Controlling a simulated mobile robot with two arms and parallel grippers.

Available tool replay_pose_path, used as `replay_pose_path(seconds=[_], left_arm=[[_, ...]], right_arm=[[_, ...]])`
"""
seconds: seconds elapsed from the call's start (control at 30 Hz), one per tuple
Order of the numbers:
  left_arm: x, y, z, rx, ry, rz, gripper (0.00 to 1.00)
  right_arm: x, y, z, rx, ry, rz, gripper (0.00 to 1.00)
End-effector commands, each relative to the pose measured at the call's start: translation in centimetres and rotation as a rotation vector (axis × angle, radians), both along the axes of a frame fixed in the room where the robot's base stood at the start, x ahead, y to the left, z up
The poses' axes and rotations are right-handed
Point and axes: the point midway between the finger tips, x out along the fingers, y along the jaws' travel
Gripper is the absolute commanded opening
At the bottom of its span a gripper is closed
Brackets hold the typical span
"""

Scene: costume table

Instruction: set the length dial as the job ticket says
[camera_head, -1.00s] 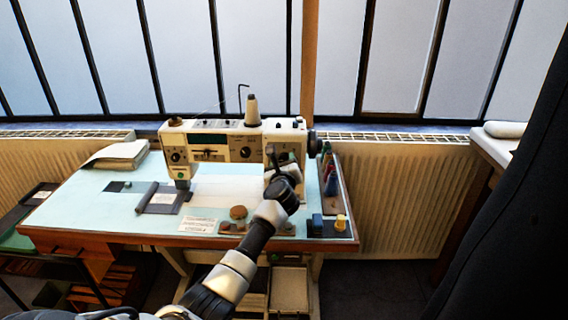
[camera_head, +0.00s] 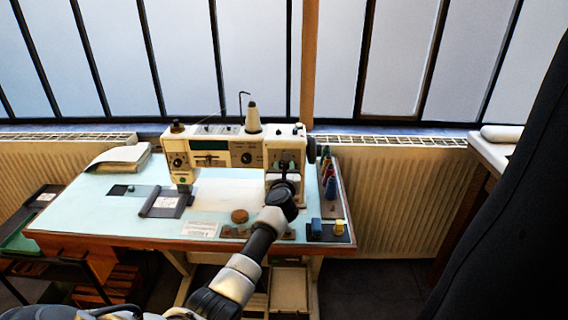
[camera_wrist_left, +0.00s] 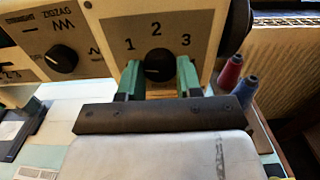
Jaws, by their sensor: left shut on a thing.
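The cream sewing machine (camera_head: 222,158) stands at the back of the pale blue table. In the left wrist view, a black dial (camera_wrist_left: 158,67) sits under the numbers 1, 2 and 3 on its right column. My left gripper (camera_wrist_left: 160,76) has its green fingers on both sides of this dial and is shut on it. In the head view my left gripper (camera_head: 285,168) is at the column, and my arm partly hides the dial. The dial's pointer direction is not clear. A white printed card (camera_head: 199,229) lies at the table's front; its text is too small to read.
A second dial marked ZIGZAG (camera_wrist_left: 62,58) is left of the held one. Thread spools (camera_head: 329,177) stand right of the machine. A brown round object (camera_head: 239,215) and a dark tray (camera_head: 330,230) lie near the front edge. An open book (camera_head: 119,157) lies at back left.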

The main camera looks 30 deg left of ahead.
Motion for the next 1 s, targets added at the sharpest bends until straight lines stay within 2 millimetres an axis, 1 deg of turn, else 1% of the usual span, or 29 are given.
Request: replay_pose_path(seconds=[0.03, 0.3, 1.0], left_arm=[[0.0, -0.1, 0.4, 0.038, 0.027, 0.0, 0.11], [0.0, 0.0, 0.3, 0.257, 0.16, -0.001, 0.11], [0.0, -0.1, 0.2, 0.826, 0.507, -0.003, 0.11]], right_arm=[[0.0, 0.0, 0.9, 0.0, 0.0, 0.0, 0.58], [0.0, 0.0, 2.8, 0.0, 0.0, 0.0, 0.58], [0.0, 0.0, 6.4, 0.0, 0.0, 0.0, 0.58]])
